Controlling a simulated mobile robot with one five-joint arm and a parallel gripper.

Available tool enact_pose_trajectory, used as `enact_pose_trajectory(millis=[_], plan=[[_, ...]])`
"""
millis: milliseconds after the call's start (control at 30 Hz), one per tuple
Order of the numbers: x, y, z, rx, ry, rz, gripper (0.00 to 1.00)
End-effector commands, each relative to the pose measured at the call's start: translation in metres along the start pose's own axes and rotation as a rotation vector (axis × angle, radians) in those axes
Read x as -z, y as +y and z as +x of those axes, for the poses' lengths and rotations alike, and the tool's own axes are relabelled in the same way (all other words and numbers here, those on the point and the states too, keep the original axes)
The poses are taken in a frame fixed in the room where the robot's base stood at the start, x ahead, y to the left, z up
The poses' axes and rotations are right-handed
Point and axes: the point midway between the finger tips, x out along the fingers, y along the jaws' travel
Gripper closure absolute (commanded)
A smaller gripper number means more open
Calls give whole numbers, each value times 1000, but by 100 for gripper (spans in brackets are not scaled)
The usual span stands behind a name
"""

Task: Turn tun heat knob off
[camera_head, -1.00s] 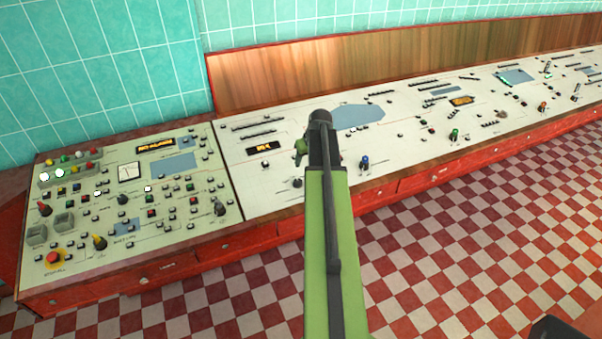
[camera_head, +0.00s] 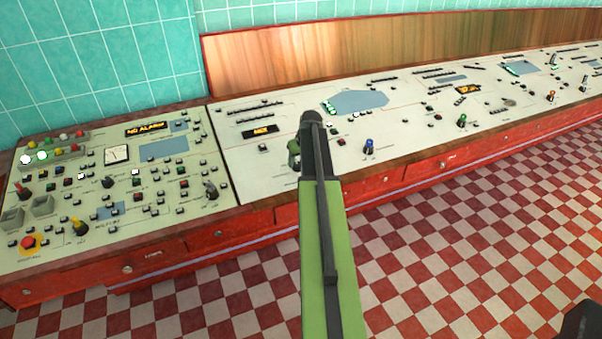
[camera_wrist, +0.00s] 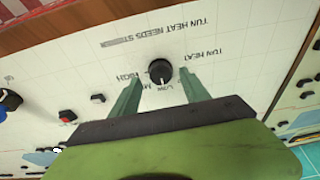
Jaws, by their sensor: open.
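The tun heat knob (camera_wrist: 161,71) is black and round with a pale pointer mark. It sits on the cream panel below upside-down lettering reading "TUN HEAT" in the wrist view. Its mark points down in the picture, towards lettering that seems to read "LOW"; the smaller labels are partly covered. My gripper (camera_wrist: 160,76) is open, with one green finger on each side of the knob. I cannot tell whether either finger touches it. In the head view my gripper (camera_head: 293,152) is partly behind my arm, and the knob is hidden there.
A blue knob (camera_head: 368,145) stands right of my arm. A red button (camera_wrist: 67,116) and small black switches lie left of the gripper in the wrist view.

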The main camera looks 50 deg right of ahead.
Motion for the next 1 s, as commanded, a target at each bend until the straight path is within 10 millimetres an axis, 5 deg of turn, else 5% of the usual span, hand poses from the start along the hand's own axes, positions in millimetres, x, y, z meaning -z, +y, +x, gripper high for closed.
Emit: enact_pose_trajectory(millis=[100, 400, 800, 900, 1000], plan=[[-1, 0, 21, 0, 0, 0, 46], [0, 0, 20, 0, 0, 0, 47], [0, 0, 20, -1, 0, 0, 100], [5, 14, 22, -3, 0, 1, 100], [1, 7, 20, -5, 1, 0, 100]])
